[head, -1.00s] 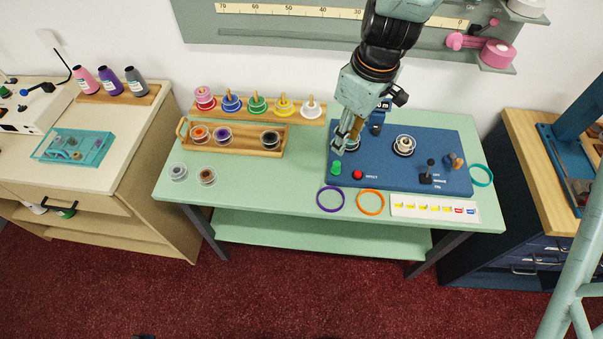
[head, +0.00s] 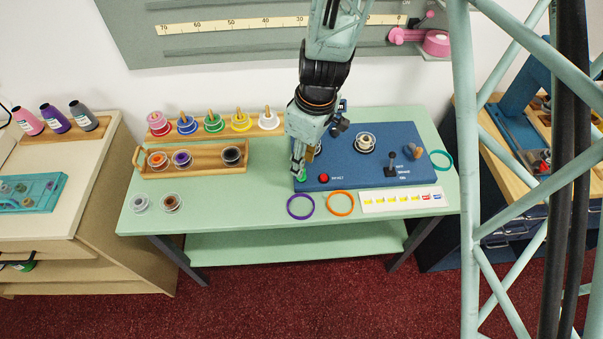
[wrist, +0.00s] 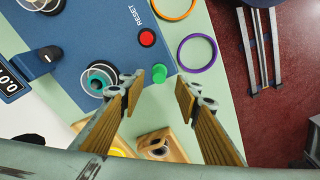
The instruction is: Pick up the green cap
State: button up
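The green cap (wrist: 158,74) is a small round knob standing at the edge of the blue panel (head: 345,178), beside the red RESET button (wrist: 147,37). In the head view only a bit of the green cap (head: 302,178) shows under my fingertips. My gripper (head: 299,170) points down over the cap. In the wrist view my gripper (wrist: 166,90) is open, its two wood-toned fingers apart with nothing between the pads. The cap lies just beyond the fingertips, nearer the left finger. I cannot tell its exact height below them.
A purple ring (wrist: 197,52) and an orange ring (head: 340,203) lie in front of the panel. A spool (wrist: 97,78) sits on the panel close to the left finger. A wooden tray of spools (head: 205,160) stands left. The green counter between tray and panel is clear.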

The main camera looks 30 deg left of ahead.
jog(key=shift+f, duration=0.1)
dwell(0.3)
jog(key=shift+a+f, duration=0.2)
jog(key=shift+f, duration=1.05)
jog(key=shift+a+f, duration=0.15)
jog(key=shift+f, duration=1.05)
jog(key=shift+c, duration=0.7)
jog(key=c, duration=0.6)
